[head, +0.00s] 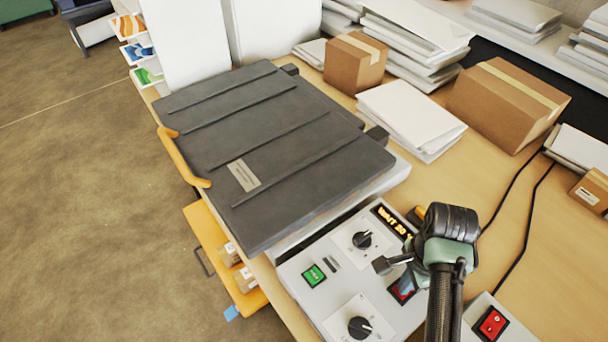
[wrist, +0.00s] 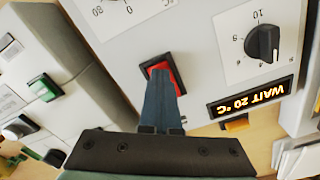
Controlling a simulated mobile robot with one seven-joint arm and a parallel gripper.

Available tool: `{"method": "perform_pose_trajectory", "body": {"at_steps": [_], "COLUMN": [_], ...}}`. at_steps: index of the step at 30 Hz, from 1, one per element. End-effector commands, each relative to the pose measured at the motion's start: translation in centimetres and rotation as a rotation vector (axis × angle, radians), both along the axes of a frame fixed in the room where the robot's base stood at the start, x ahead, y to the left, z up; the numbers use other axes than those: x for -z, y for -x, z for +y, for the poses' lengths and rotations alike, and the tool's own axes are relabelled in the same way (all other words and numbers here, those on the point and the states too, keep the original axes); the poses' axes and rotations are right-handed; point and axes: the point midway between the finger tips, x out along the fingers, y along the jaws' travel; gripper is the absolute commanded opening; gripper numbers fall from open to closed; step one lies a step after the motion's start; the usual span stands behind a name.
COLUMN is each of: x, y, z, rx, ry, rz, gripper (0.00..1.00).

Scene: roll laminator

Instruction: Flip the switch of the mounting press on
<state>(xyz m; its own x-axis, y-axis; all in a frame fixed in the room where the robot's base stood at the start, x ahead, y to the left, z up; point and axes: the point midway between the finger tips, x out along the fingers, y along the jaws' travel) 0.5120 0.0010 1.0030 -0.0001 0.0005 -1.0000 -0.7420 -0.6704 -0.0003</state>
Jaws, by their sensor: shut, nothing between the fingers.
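The mounting press (head: 270,150) is a dark grey ribbed platen with a yellow handle and a white control panel (head: 345,250) at its near right. A red rocker switch in a black frame sits on this panel; it shows in the wrist view (wrist: 166,70) and partly in the head view (head: 402,291). My gripper (head: 406,286) is shut and empty, pointing down at the switch. In the wrist view its fingertips (wrist: 162,80) overlap the switch; I cannot tell whether they touch it. The fingers hide part of it. The panel display (head: 392,222) is lit and reads WAIT 20 °C.
The panel also has black knobs (head: 362,240) and a green button (head: 314,275). A separate box with another red switch (head: 491,323) stands at the lower right. Cardboard boxes (head: 508,100) and paper stacks (head: 410,118) lie behind. Black cables (head: 528,205) cross the table.

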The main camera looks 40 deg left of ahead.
Motion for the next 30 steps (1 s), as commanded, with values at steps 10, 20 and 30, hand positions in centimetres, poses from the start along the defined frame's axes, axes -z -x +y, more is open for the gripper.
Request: {"method": "perform_pose_trajectory", "body": {"at_steps": [10,20,30], "x": [-2.4,-4.8,-7.0], "y": [0.0,0.0,0.0], "z": [-0.1,0.0,0.0], "rx": [0.003,0.001,0.002], "ry": [0.001,0.000,0.001], "rz": [0.000,0.001,0.001], "gripper": [0.00,0.00,0.00]}}
